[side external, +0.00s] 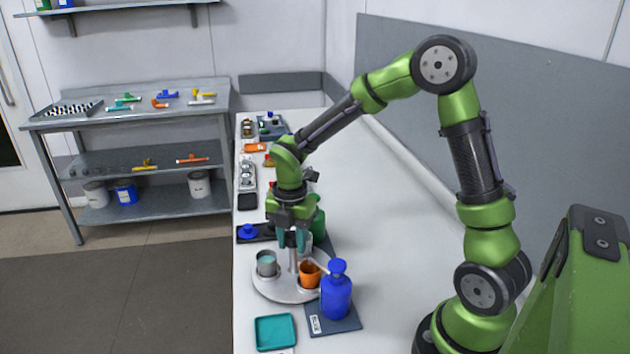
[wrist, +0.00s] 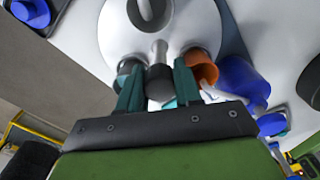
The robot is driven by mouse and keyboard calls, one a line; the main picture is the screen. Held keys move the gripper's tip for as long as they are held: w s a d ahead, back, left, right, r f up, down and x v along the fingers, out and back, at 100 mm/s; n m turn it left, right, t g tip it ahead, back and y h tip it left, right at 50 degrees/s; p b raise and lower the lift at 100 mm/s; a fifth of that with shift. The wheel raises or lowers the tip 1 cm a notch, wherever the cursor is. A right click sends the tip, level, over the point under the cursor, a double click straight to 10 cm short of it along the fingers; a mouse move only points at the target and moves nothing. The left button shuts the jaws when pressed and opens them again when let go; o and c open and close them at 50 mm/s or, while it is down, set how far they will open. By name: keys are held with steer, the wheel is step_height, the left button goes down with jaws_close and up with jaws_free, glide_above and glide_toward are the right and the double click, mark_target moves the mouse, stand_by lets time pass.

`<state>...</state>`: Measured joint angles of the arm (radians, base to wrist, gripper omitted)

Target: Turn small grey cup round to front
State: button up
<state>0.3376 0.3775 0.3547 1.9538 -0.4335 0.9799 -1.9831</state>
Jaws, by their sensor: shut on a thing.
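A round white turntable (side external: 270,287) carries several cups around a thin upright post (wrist: 159,50) with a dark knob (wrist: 160,88) on top. My gripper (side external: 292,246) is over the turntable's middle, its teal fingers shut on the knob. A grey cup (side external: 266,264) with teal inside stands at the turntable's left; it also shows beside my left finger in the wrist view (wrist: 126,68). An orange cup (side external: 309,275) stands at the right. Another grey cup (wrist: 150,12) is at the far edge, mostly hidden in the side view.
A blue bottle (side external: 337,292) stands on a dark mat close to the turntable's right. A green bottle (side external: 319,222) is behind my gripper. A teal tray (side external: 276,331) lies in front. A blue knob (side external: 248,231) sits on a dark base at the left. The bench is clear farther right.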

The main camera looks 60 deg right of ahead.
steer(key=o, duration=0.9)
steer(key=shift+c, duration=0.2)
steer(key=shift+r, duration=3)
